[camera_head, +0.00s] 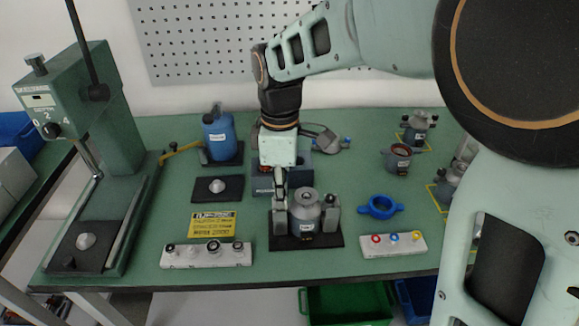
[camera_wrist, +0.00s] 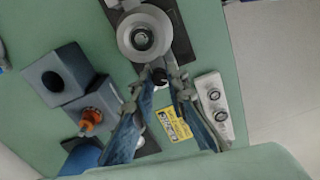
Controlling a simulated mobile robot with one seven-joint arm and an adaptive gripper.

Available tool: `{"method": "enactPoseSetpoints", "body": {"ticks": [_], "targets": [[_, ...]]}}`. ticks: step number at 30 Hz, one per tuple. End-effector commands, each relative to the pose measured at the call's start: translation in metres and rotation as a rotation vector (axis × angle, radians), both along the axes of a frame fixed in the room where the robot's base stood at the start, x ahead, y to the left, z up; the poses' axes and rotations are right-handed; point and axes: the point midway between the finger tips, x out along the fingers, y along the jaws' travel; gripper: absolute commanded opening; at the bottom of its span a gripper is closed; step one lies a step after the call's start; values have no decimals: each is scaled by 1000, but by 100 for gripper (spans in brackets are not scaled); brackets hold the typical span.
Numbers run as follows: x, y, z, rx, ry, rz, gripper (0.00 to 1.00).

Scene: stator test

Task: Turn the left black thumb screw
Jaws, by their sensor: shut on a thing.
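A grey stator (camera_head: 305,212) stands upright in a fixture on a black base plate (camera_head: 322,241), between two grey posts. My gripper (camera_head: 279,198) points down over the left post (camera_head: 280,222). In the wrist view my gripper (camera_wrist: 159,83) has its fingertips on either side of the left black thumb screw (camera_wrist: 158,75) and is shut on it. In the head view the gripper hides that screw. The right post (camera_head: 332,218) stands free on the other side of the stator. In the wrist view the stator (camera_wrist: 143,36) shows as a round ring beyond the screw.
A strip with several black knobs (camera_head: 206,256) lies front left, beside a yellow sign (camera_head: 213,224). A blue bottle (camera_head: 217,136) stands behind. A green press (camera_head: 118,140) stands far left.

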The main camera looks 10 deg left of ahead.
Motion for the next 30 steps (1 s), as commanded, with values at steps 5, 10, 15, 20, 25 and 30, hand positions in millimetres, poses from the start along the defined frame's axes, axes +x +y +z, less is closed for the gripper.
{"method": "enactPoseSetpoints", "body": {"ticks": [5,10,15,20,25,30], "targets": [[0,0,2,1,-1,-166,0],[0,0,2,0,-1,-309,0],[0,0,1,1,-1,-426,0],[0,0,1,1,-1,-506,0],[0,0,0,1,-1,-556,0],[0,0,0,1,-1,-576,0]]}}
